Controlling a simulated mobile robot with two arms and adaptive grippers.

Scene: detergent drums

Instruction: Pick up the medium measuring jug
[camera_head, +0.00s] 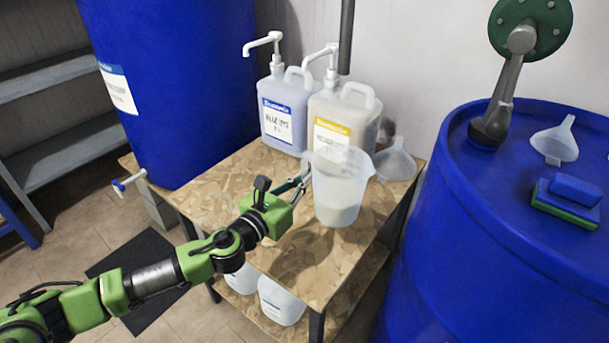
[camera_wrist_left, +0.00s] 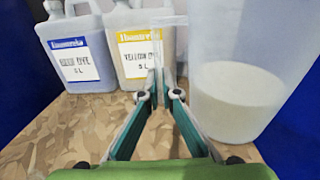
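The measuring jug (camera_head: 341,192) is a clear, tapered jug with a pale content in its lower part. It is upright over the front right of the chipboard tabletop (camera_head: 225,192); whether its base touches the board I cannot tell. In the left wrist view the jug (camera_wrist_left: 238,95) fills the right side, its handle reaching to the left. My left gripper (camera_head: 303,174) is at the jug's left side. In the left wrist view its fingers (camera_wrist_left: 160,85) converge on the upright handle strip and look closed on it. My right gripper is not in view.
Two pump canisters, blue-labelled (camera_head: 283,105) and yellow-labelled (camera_head: 345,120), stand behind the jug. A clear funnel (camera_head: 396,163) is close to its right. Blue drums stand left (camera_head: 175,85) and right (camera_head: 470,240); the right one carries a funnel (camera_head: 557,140) and sponges (camera_head: 568,198).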

